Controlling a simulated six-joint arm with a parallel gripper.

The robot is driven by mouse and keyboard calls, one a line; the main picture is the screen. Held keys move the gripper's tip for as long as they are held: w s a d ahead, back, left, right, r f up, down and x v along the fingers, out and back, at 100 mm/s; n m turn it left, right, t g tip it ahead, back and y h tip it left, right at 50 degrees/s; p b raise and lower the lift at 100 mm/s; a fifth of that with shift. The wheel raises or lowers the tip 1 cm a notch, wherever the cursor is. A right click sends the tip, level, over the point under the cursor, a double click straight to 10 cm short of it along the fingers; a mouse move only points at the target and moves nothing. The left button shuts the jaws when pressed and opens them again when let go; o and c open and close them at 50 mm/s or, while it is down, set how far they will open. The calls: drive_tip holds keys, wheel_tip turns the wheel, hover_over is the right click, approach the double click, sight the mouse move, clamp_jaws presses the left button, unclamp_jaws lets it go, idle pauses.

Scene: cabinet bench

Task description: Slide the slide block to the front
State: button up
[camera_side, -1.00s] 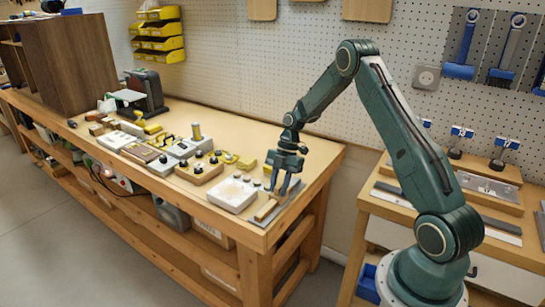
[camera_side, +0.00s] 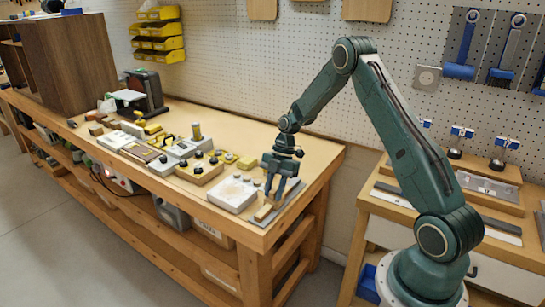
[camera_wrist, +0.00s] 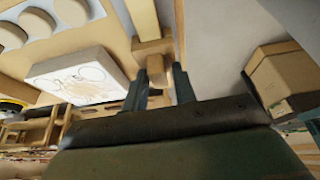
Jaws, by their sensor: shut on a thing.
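The slide block is a small wooden block (camera_side: 264,212) on a grey plate at the near right end of the bench. In the wrist view the slide block (camera_wrist: 151,48) sits across a light wooden rail, with a short wooden grip part pointing down between my fingers. My gripper (camera_side: 274,194) points down over the block and is shut on it. In the wrist view my gripper (camera_wrist: 160,86) has a finger on each side of the grip part. The fingers hide part of the block in the side view.
A white panel with round markings (camera_side: 233,193) lies just left of the block, close to my gripper. A board with dark knobs (camera_side: 199,170) and several yellow parts lie further left. The bench's front edge (camera_side: 247,237) is near the block.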

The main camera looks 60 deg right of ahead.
drive_tip(key=shift+s+a+f, duration=0.1)
drive_tip(key=shift+a+f, duration=0.25)
drive_tip(key=shift+a, duration=0.25)
drive_tip(key=shift+a+f, duration=0.3)
drive_tip(key=shift+a, duration=0.3)
drive_tip(key=o, duration=0.6)
drive_tip(key=shift+c, duration=0.2)
drive_tip(key=shift+r, duration=1.9)
wheel_tip(320, 180, up, 8)
drive_tip(key=shift+f, duration=0.2)
